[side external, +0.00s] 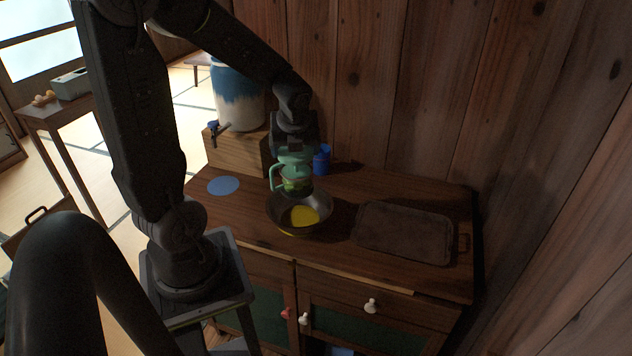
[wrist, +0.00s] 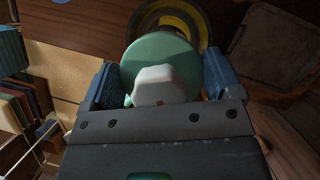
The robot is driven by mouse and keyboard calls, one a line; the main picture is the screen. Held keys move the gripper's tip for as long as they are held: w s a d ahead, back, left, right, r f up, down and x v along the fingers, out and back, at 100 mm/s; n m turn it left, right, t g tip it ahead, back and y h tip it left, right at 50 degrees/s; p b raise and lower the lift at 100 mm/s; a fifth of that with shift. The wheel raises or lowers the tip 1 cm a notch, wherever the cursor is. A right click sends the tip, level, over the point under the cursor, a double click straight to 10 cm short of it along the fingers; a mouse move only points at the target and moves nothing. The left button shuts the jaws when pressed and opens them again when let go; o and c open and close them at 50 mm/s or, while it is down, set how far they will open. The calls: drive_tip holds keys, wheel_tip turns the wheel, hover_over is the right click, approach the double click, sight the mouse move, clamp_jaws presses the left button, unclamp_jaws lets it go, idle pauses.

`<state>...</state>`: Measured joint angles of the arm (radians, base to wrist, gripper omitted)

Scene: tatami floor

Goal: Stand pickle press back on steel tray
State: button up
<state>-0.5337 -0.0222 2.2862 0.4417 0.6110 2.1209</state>
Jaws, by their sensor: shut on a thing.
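The pickle press (side external: 296,184) is a small clear jug with a mint-green lid and handle and green contents. My gripper (side external: 294,150) is shut on its top and holds it upright, above or just behind the dark bowl; the exact height is hard to tell. In the wrist view the round green lid of the press (wrist: 150,55) and its white knob sit between my blue-grey fingers (wrist: 160,80). The steel tray (side external: 405,232), dark and rectangular with end handles, lies flat on the cabinet top to the right, bare. Its edge also shows in the wrist view (wrist: 275,45).
A dark bowl (side external: 275,209) with a yellow inside bottom stands left of the tray. A blue cup (side external: 322,158) is behind the press. A blue disc (side external: 223,185) lies at left. A wooden box (side external: 235,153) bears a blue-and-white crock (side external: 237,95). A plank wall closes the back.

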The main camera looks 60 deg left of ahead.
drive_tip(key=shift+w, duration=0.1)
drive_tip(key=w+d+m+t+h, duration=0.1)
drive_tip(key=w+d+m, duration=0.25)
drive_tip(key=w, duration=0.55)
drive_tip(key=w+d+m+t+h, duration=0.1)
drive_tip(key=w+d+m, duration=0.25)
drive_tip(key=w, duration=0.55)
drive_tip(key=w+d+f, duration=0.6)
drive_tip(key=d+f, duration=0.3)
drive_tip(key=f, duration=0.1)
drive_tip(key=shift+d+f, duration=0.2)
drive_tip(key=shift+f, duration=0.05)
drive_tip(key=shift+f, duration=0.1)
drive_tip(key=o, duration=1.8)
drive_tip(key=shift+f, duration=0.15)
drive_tip(key=shift+c, duration=0.2)
